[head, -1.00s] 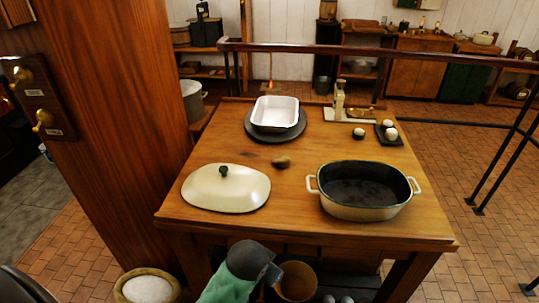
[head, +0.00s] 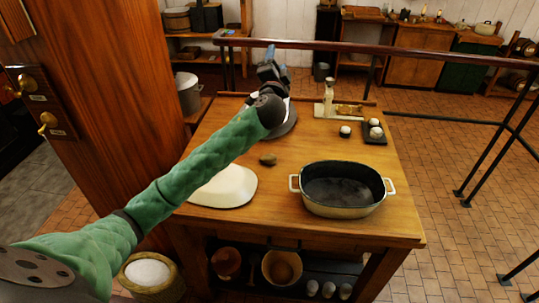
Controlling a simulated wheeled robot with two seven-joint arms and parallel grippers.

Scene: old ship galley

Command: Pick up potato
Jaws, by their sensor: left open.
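The potato (head: 268,159) is a small brown lump lying on the wooden table (head: 300,150), between the pale lid and the oval pot. My left arm reaches in from the lower left across the table. My right gripper is not in view.
The oval pot (head: 343,205) stands at the table's front right, and the pale lid (head: 228,188) lies at the left. A scale (head: 329,105) and a dark tray (head: 374,138) with white round things stand at the back right. A wooden pillar (head: 110,110) rises at the left.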

